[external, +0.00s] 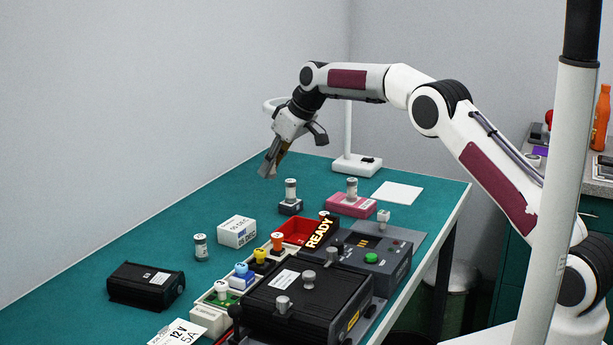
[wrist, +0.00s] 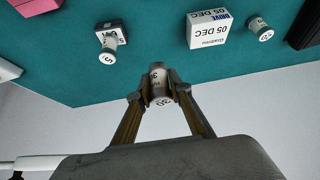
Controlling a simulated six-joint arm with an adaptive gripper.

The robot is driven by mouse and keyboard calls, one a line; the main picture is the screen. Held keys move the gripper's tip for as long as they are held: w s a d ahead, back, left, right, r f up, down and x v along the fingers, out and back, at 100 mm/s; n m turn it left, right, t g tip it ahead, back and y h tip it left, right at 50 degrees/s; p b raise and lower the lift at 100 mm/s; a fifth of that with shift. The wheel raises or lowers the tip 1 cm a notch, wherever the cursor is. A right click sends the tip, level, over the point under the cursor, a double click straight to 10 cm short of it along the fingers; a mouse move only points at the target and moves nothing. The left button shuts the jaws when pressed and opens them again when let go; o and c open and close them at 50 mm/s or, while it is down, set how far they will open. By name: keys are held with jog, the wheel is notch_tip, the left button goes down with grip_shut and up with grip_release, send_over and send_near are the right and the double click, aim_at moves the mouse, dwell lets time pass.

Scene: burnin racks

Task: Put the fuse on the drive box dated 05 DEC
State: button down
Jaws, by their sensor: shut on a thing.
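The white drive box (external: 237,232) with "05 DEC" on it stands on the teal table, its top bare. In the wrist view my gripper is shut on a pale cylindrical fuse (wrist: 160,86) with dark marks, held between the fingertips. Another fuse (external: 200,246), marked 20 in the wrist view (wrist: 260,28), stands on the table beside the box.
A fuse marked 5 (wrist: 108,43) stands on a small dark block (external: 290,207). A pink block (external: 350,207) bears another fuse. A black box (external: 146,286) lies at the left. A red tray (external: 296,231) and dark equipment (external: 300,295) fill the front right. A lamp base (external: 357,165) stands behind.

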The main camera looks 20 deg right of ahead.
jog(key=s+a+r, duration=0.1)
jog(key=s+a, duration=0.1)
jog(key=a, duration=0.3)
jog(key=s+a+r+m, duration=0.1)
jog(key=s+a, duration=0.2)
jog(key=a, duration=0.2)
jog(key=shift+s+a, duration=0.2)
jog(key=shift+s, duration=0.1)
send_over(230, 221)
jog(key=s+d, duration=0.1)
jog(key=s, duration=0.1)
jog(key=shift+w+d+f, duration=0.1)
jog(key=shift+f, duration=1.5)
jog(key=shift+w+d+f, duration=0.1)
jog(key=shift+f, duration=1.45)
jog(key=shift+f, duration=1.85)
jog(key=shift+f, duration=0.15)
